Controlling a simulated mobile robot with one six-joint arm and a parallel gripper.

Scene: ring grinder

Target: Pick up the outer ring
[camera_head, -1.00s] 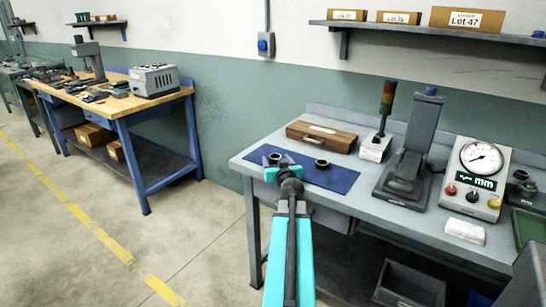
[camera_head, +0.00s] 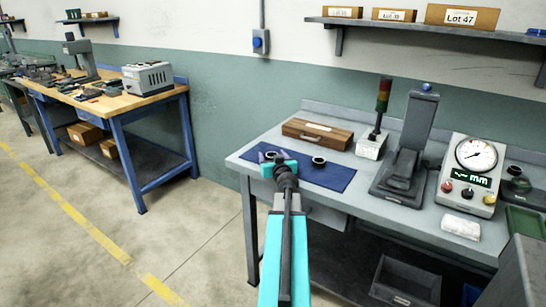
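A dark ring (camera_head: 318,162) lies on the blue mat (camera_head: 335,180) on the grey bench. A second dark ring-like piece (camera_head: 270,156) shows at the mat's left, partly hidden behind my gripper. I cannot tell which of the two is the outer ring. My gripper (camera_head: 279,165) is over the left part of the mat, close to the left piece.
Behind the mat is a wooden case (camera_head: 317,134). To the right stand a signal light (camera_head: 372,145), a grey press-like stand (camera_head: 406,150) and a gauge box (camera_head: 471,175). A white block (camera_head: 461,227) lies near the bench's front edge. A wooden-topped bench (camera_head: 110,105) stands at the left.

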